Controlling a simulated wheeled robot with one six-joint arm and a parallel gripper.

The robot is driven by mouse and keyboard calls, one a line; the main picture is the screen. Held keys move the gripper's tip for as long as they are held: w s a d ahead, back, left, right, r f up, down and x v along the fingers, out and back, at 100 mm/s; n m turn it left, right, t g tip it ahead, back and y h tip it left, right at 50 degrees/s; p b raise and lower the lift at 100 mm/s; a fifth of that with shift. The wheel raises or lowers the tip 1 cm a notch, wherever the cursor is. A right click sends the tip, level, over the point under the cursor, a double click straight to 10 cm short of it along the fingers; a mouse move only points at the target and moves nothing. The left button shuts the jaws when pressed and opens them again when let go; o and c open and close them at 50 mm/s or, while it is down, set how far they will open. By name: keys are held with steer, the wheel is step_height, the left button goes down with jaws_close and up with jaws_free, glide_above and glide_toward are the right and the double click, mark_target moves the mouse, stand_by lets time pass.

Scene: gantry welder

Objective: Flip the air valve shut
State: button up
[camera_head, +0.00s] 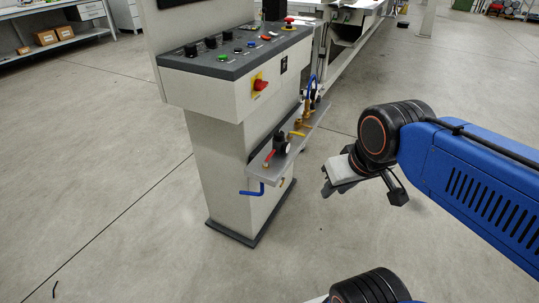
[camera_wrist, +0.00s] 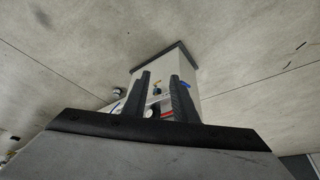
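The valves sit on a grey shelf (camera_head: 285,143) on the side of the control pedestal (camera_head: 221,165). I see a red lever (camera_head: 268,158), a yellow lever (camera_head: 297,133), an upright blue lever (camera_head: 311,84) and a low blue lever (camera_head: 251,192). I cannot tell which one is the air valve. In the wrist view the red lever (camera_wrist: 167,114) and the low blue lever (camera_wrist: 185,85) show near the fingers. My gripper (camera_head: 327,188) is to the right of the shelf, apart from it. In the wrist view its fingers (camera_wrist: 160,76) are spread and empty.
A round black gauge or regulator (camera_head: 281,142) stands on the shelf among the valves.

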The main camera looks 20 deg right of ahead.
steer(key=shift+w, duration=0.1)
jaws_close()
steer(key=w+a+n+y, duration=0.1)
steer(key=w+a+n, duration=0.1)
steer(key=w, duration=0.9)
steer(key=w+a+f+n+g, duration=0.1)
steer(key=w+n, duration=0.3)
steer(key=w, duration=0.7)
steer(key=w+a+f+n+g+y, duration=0.1)
steer(key=w+a+n, duration=0.2)
steer(key=w, duration=0.8)
steer(key=shift+w+a+y, duration=0.3)
steer(key=shift+w+a, duration=0.1)
steer(key=shift+f, duration=0.1)
